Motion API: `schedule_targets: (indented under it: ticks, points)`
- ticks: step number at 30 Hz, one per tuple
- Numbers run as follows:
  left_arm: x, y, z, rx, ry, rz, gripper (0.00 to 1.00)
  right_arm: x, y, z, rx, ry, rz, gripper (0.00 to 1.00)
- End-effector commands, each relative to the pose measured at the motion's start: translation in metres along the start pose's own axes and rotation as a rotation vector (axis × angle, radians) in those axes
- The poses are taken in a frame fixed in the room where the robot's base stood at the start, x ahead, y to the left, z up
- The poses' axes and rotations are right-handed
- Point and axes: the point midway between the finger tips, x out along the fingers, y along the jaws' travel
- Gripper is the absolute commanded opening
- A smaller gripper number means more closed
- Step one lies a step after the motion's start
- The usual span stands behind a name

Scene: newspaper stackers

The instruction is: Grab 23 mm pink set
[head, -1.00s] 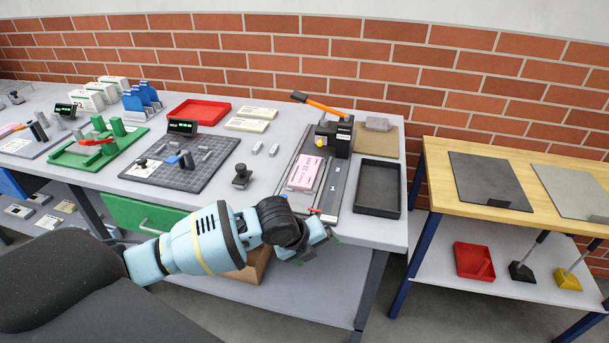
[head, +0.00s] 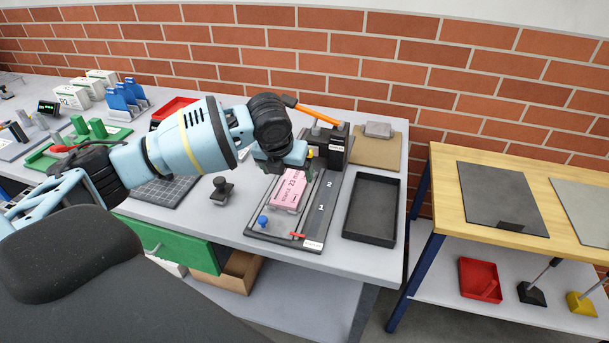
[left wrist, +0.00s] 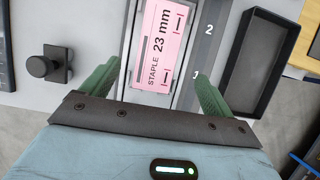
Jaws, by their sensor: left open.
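The pink set (head: 290,187), labelled "STAPLE 23 mm", lies in the channel of the dark stapling base (head: 322,217) near the right end of the bench. In the left wrist view the pink set (left wrist: 160,45) shows between and beyond my two green fingers. My left gripper (head: 284,168) is above the far end of the pink set, next to the black stapler head (head: 334,148). In the left wrist view my left gripper (left wrist: 152,85) is open and empty, its fingers apart on either side of the set's line. My right gripper is not in view.
An empty black tray (head: 371,210) lies right of the stapling base. The orange lever (head: 311,110) rises close to my left gripper. A black stamp-like knob (head: 221,190) stands left. A wooden table (head: 450,190) is further right, across a gap.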

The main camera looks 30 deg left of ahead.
Motion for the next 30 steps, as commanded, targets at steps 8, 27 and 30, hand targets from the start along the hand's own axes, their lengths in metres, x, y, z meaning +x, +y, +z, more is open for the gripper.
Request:
schedule_targets:
  ticks: [8, 27, 30]
  points:
    - [0.001, 0.002, 0.000, 0.008, 0.003, 0.005, 0.87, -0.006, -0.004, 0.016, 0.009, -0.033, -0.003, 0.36]
    - [0.053, 0.003, 0.001, 0.006, 0.005, 0.006, 0.87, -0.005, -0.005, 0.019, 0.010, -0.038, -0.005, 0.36]
    - [0.067, 0.002, 0.001, 0.006, 0.004, 0.006, 0.87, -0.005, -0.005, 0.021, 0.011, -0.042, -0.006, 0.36]
